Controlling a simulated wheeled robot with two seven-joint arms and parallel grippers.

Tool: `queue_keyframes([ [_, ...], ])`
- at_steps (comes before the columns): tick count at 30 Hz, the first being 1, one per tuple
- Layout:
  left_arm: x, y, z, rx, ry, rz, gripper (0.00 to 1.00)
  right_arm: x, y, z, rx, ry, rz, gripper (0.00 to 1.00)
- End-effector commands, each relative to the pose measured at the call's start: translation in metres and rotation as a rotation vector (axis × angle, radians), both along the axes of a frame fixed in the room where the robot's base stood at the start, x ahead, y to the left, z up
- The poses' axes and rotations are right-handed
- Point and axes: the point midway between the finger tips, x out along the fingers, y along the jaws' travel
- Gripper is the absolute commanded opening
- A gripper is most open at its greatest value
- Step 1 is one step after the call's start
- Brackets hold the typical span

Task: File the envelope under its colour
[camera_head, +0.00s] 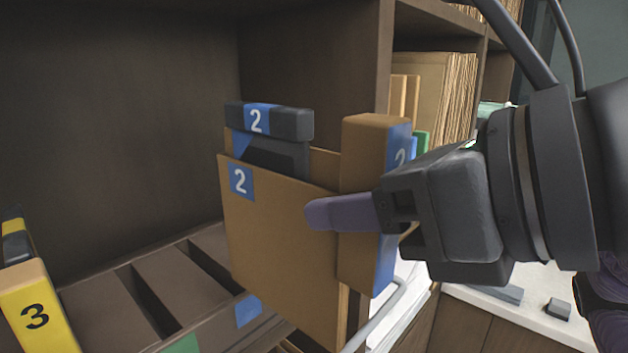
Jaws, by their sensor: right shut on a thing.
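A brown folder (275,255) with a blue "2" label stands upright at the centre, above the slotted rack. Its thick right end (365,150) has a blue face, also marked "2". A dark grey piece (290,126) with a blue "2" label rises behind the folder's front panel. My right gripper (335,212) comes in from the right and is shut on the folder at its thick end. One purple finger lies across the front; the other is hidden. I cannot tell any separate envelope for sure. My left gripper is not in view.
The slotted rack (180,287) below bears blue and green labels. A yellow "3" file (35,312) stands at lower left. A brown shelf wall (320,60) rises behind, with packed papers (440,95) beyond it. A pale counter (540,325) lies at lower right.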

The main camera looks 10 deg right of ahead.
Motion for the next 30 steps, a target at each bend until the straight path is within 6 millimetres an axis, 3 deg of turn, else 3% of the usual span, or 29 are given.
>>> queue_keyframes([
  [21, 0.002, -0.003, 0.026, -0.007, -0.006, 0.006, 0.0, 0.082, 0.06, 0.003, 0.001, 0.003, 0.001, 0.0],
  [30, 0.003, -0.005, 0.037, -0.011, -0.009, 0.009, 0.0, 0.107, 0.078, 0.002, 0.0, 0.002, 0.001, 0.0],
])
